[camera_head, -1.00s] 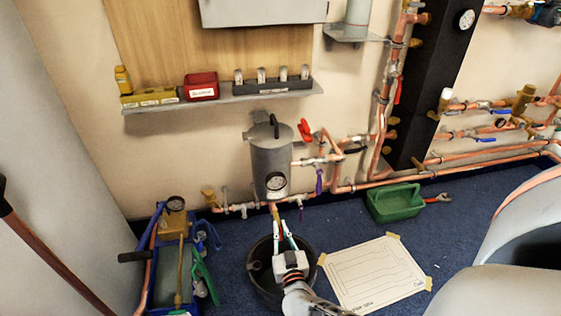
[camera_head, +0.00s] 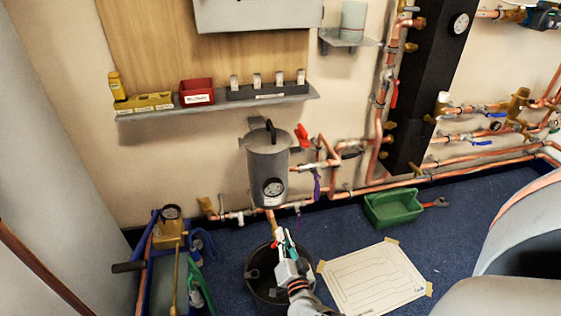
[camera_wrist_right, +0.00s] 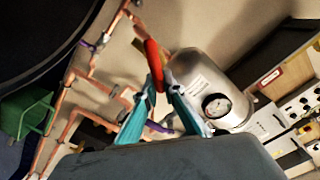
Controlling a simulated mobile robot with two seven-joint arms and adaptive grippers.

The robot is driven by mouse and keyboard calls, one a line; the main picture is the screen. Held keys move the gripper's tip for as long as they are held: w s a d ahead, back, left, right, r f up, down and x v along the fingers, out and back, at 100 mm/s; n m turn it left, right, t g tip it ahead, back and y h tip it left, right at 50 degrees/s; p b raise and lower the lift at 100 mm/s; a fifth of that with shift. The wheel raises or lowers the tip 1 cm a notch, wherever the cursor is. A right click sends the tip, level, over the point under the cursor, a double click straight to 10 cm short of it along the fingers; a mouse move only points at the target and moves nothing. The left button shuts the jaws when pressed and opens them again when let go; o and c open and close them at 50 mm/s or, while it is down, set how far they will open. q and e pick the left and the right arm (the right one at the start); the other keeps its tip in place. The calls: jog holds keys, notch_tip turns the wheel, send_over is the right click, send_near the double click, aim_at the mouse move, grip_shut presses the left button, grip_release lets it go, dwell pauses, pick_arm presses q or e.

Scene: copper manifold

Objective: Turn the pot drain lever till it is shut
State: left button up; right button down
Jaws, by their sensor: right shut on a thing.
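The grey metal pot (camera_head: 268,160) with a round gauge hangs on the wall pipework. It also shows tilted in the right wrist view (camera_wrist_right: 196,70). My right gripper (camera_head: 280,238) is below the pot, at its drain outlet, above the black bucket (camera_head: 252,291). In the right wrist view, its teal fingers (camera_wrist_right: 158,91) close around the near end of a red lever (camera_wrist_right: 153,62), which I take for the pot drain lever. In the head view the fingers mostly hide this lever. My left gripper is not in view.
Another red lever (camera_head: 301,137) is beside the pot's top. A purple lever (camera_head: 317,186) hangs from nearby pipework. The blue-framed pump unit (camera_head: 146,270) stands at left. A green tray (camera_head: 392,207) and white paper sheet (camera_head: 373,281) lie on the floor at right.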

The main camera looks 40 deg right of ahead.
jog(key=shift+s+d+f+m, duration=0.15)
jog(key=shift+f+m, duration=0.15)
jog(key=shift+m, duration=0.6)
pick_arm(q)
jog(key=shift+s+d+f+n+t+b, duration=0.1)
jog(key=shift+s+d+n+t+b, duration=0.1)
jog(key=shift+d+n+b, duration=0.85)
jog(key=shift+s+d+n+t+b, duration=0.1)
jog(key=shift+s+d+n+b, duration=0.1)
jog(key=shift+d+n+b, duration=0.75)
pick_arm(e)
jog(key=shift+s+d+f+m+p, duration=0.1)
jog(key=shift+f+m, duration=0.2)
jog(key=shift+m, duration=1.2)
jog(key=shift+w+d+f+m+p, duration=0.15)
jog(key=shift+f+m, duration=0.1)
jog(key=shift+m, duration=1.25)
jog(key=shift+s+f+m+p, duration=0.15)
jog(key=shift+f+m, duration=0.15)
jog(key=shift+m, duration=1.2)
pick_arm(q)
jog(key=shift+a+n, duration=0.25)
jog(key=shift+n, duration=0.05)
pick_arm(e)
jog(key=c, duration=2.1)
grip_release()
jog(key=shift+c, duration=0.2)
